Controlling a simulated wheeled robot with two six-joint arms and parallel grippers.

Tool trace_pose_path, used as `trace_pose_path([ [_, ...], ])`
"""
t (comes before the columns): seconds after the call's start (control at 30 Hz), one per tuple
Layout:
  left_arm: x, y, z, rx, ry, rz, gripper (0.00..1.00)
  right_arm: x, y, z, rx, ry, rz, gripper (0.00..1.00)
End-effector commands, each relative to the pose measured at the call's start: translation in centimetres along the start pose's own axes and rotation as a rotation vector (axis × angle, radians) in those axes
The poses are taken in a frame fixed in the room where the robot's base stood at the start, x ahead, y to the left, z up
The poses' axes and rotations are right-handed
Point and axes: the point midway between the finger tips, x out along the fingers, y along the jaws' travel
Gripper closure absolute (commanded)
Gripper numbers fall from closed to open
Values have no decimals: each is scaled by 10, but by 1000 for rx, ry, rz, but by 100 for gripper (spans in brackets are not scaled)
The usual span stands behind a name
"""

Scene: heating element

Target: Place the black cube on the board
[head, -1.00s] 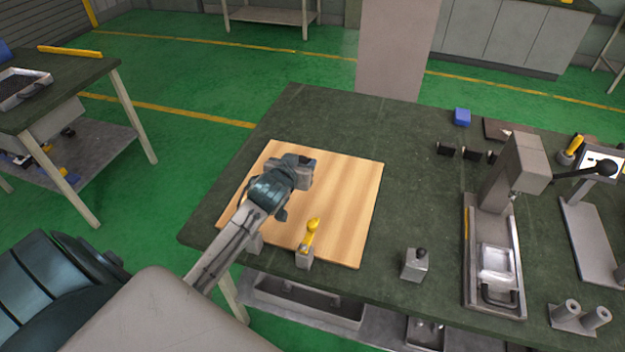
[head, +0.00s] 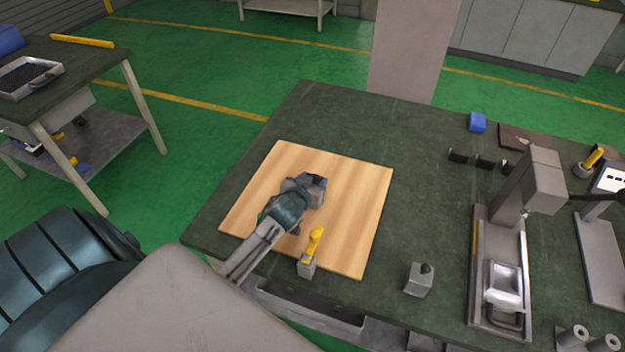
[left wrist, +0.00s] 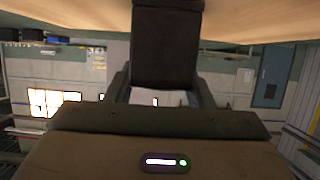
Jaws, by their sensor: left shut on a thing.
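The pale wooden board (head: 350,205) lies on the left part of the dark green workbench. My left gripper (head: 316,186) is over the middle of the board, low near its surface. In the left wrist view a black cube (left wrist: 166,45) sits between the fingers of my left gripper (left wrist: 163,85), which is shut on it. The board fills the top edge of that view (left wrist: 260,22), just beyond the cube. I cannot tell whether the cube touches the board. In the head view the gripper mostly hides the cube. My right gripper is not in view.
A yellow-handled tool in a grey block (head: 311,250) stands at the board's front edge, close to my left arm. A grey block with a dark knob (head: 420,280) and a press (head: 510,240) stand right.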

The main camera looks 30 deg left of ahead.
Motion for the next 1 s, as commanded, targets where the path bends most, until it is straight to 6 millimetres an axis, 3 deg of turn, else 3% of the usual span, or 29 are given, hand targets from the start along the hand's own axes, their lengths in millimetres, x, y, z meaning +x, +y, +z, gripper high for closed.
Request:
trace_pose_path([
  [0.1,1,0,1,0,5,2,95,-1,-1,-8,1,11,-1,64],
  [0.37,2,0,4,0,4,1,95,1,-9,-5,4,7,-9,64],
  [0.4,2,0,5,0,1,1,48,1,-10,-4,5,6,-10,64],
  [0.5,2,0,5,0,1,0,30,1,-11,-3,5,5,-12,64],
  [0.83,0,0,1,0,1,1,30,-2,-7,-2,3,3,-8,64],
  [1.0,-19,0,5,1,1,1,30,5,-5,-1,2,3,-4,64],
])
